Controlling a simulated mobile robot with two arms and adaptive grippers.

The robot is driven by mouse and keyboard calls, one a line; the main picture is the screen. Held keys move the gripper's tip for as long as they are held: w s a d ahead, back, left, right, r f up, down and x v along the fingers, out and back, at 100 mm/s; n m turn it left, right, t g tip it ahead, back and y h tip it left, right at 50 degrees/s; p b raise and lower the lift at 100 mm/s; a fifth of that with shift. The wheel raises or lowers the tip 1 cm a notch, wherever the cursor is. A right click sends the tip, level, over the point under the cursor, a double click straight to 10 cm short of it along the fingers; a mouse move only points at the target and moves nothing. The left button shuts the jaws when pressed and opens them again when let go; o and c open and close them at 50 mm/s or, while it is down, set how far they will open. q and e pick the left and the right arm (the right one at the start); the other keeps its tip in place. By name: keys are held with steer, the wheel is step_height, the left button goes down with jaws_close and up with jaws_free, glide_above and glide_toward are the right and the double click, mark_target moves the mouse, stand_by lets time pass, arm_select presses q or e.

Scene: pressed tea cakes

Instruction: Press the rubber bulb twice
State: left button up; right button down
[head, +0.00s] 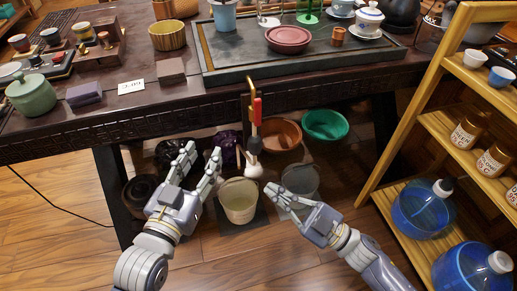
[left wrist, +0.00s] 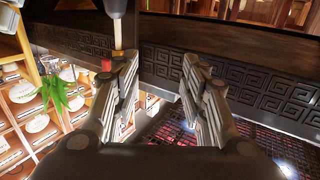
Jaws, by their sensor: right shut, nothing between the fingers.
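A gold hook (head: 251,88) hangs at the table's front edge, with a red piece (head: 257,110), a dark grey bulb-like piece (head: 254,143) and a white rounded piece (head: 253,170) below it. I cannot tell for sure which is the rubber bulb. My left gripper (head: 203,153) is open and empty, left of these pieces and apart from them. In the left wrist view its spread fingers (left wrist: 161,68) have nothing between them; a dark piece (left wrist: 116,8) shows at the top, beside the left finger. My right gripper (head: 272,193) is shut and empty, below and right of the white piece.
A cream bucket (head: 239,205) and a grey bucket (head: 301,180) stand on the floor below. Brown (head: 281,133) and green basins (head: 325,125) lie under the table. A wooden shelf (head: 437,125) with blue water jugs (head: 420,212) stands at right. The tabletop holds tea ware.

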mark_target(256, 147)
arm_select(q)
steer(key=shift+r, duration=0.1)
arm_select(e)
steer(key=shift+w, duration=0.1)
arm_select(q)
step_height(256, 147, up, 11)
steer(key=s+t+h+b, duration=0.2)
steer(key=s+t, duration=0.1)
steer(key=t, duration=0.3)
steer(key=shift+d+t+b, duration=0.3)
steer(key=shift+d+t, duration=0.1)
arm_select(e)
steer(key=w+a, duration=0.2)
steer(key=w, duration=0.6)
steer(key=shift+a, duration=0.35)
arm_select(q)
steer(key=shift+r, duration=0.1)
arm_select(e)
steer(key=shift+w, duration=0.1)
arm_select(q)
steer(key=shift+w, duration=0.1)
arm_select(e)
steer(key=shift+w, duration=0.15)
arm_select(q)
steer(key=shift+w+f+g, duration=0.2)
steer(key=shift+f+g, duration=0.1)
steer(key=shift+f, duration=0.05)
arm_select(e)
steer(key=shift+w+a, duration=0.15)
steer(key=shift+w, duration=0.1)
